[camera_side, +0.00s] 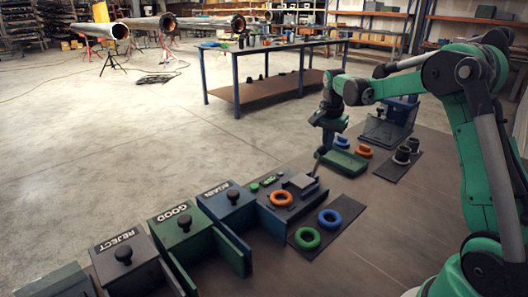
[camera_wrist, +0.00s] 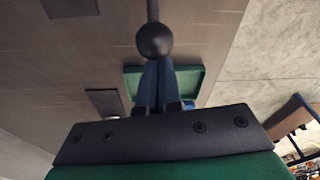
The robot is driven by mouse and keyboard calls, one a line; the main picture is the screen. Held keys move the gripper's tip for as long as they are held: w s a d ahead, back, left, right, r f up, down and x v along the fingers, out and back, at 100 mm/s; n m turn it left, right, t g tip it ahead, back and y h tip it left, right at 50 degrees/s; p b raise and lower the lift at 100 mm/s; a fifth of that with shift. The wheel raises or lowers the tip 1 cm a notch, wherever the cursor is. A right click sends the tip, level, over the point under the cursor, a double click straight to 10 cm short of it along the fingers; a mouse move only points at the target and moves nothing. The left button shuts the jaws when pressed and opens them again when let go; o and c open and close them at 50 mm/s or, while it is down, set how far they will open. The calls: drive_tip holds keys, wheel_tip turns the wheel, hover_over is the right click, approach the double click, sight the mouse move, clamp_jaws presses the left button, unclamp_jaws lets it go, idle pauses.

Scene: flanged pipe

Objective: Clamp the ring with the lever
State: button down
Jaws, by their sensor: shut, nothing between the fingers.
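An orange ring (camera_side: 282,199) lies on the dark-topped blue fixture (camera_side: 294,208), next to its grey clamp block. The lever (camera_side: 318,165) rises from the fixture, tilted, and ends in a black ball knob (camera_side: 322,151). In the wrist view the knob (camera_wrist: 155,40) is large and its rod runs to the top edge. My gripper (camera_side: 327,141) is beside the knob in the side view. Its blue fingers (camera_wrist: 156,68) are shut with nothing between them, and the knob covers their tips in the wrist view. I cannot tell whether they touch the knob.
A green tray (camera_side: 343,163) lies right of the lever. Green (camera_side: 307,238) and blue (camera_side: 330,218) rings lie on a dark mat in front of the fixture. Boxes marked AGAIN (camera_side: 226,205), GOOD (camera_side: 182,232) and REJECT (camera_side: 127,262) stand left. More rings and cylinders lie right.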

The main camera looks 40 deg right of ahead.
sight(319, 147)
drive_tip(key=shift+a, duration=0.1)
drive_tip(key=shift+a+r+h, duration=0.2)
drive_tip(key=shift+h, duration=0.1)
drive_tip(key=shift+a+r+h, duration=0.1)
drive_tip(key=shift+a+h, duration=0.15)
drive_tip(key=shift+h, duration=0.15)
drive_tip(key=shift+a+r+h, duration=0.35)
drive_tip(key=shift+a+h, duration=0.4)
drive_tip(key=shift+h, duration=0.05)
drive_tip(key=a+h, duration=0.2)
drive_tip(key=shift+a+r+h, duration=0.15)
drive_tip(key=shift+r+h, duration=0.05)
drive_tip(key=shift+h, duration=0.1)
drive_tip(key=a+h, duration=0.3)
drive_tip(key=shift+f+h, duration=0.1)
drive_tip(key=shift+h, duration=0.2)
drive_tip(key=shift+a+f, duration=0.1)
drive_tip(key=shift+a, duration=0.45)
